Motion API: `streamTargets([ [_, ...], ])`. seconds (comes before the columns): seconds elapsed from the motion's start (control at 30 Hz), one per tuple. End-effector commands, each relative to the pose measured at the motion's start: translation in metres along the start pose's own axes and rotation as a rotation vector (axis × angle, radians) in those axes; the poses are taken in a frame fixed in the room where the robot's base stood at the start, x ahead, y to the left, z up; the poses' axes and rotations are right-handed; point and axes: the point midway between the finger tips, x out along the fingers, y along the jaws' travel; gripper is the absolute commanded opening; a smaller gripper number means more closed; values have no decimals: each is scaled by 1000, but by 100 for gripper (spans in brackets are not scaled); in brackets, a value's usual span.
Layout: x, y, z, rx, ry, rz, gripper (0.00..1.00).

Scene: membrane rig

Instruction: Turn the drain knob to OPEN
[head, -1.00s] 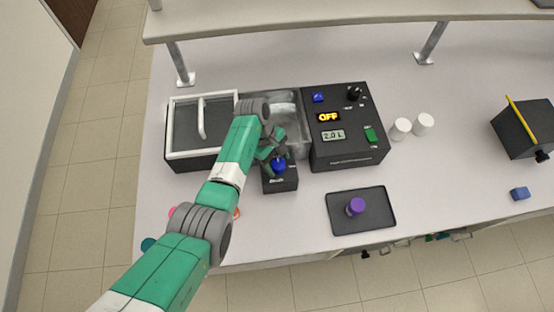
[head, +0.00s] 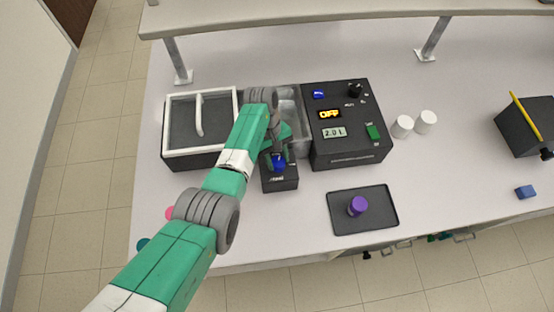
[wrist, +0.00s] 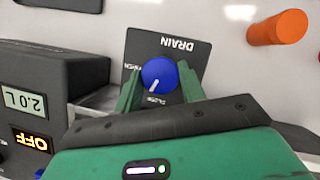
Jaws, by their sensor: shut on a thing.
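The blue drain knob (wrist: 159,72) sits on a small black box (wrist: 186,55) marked DRAIN. In the wrist view its white pointer line points down and slightly left, towards the word CLOSE. A partly covered word, seemingly OPEN, is at the left of the knob. My gripper (wrist: 160,84) has a green finger on each side of the knob and is shut on it. In the head view the knob (head: 279,163) shows below my gripper (head: 276,156), which partly hides it.
A black control unit (head: 348,145) with an OFF display and a 2.0 L readout stands right of the drain box. A lidded basin (head: 166,125) is at the left. A tray (head: 340,225) holds a purple-topped item. An orange cylinder (wrist: 278,28) lies beyond the box in the wrist view.

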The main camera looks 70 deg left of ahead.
Motion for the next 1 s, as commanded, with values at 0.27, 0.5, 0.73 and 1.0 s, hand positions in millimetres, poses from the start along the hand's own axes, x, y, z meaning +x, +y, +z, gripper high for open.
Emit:
streamTargets([
  [0.27,2,3,-1,241,1,-100,17],
  [0.5,2,4,0,453,2,-188,17],
  [0.73,1,5,1,653,1,-271,17],
  [1.0,0,5,3,866,1,-360,17],
])
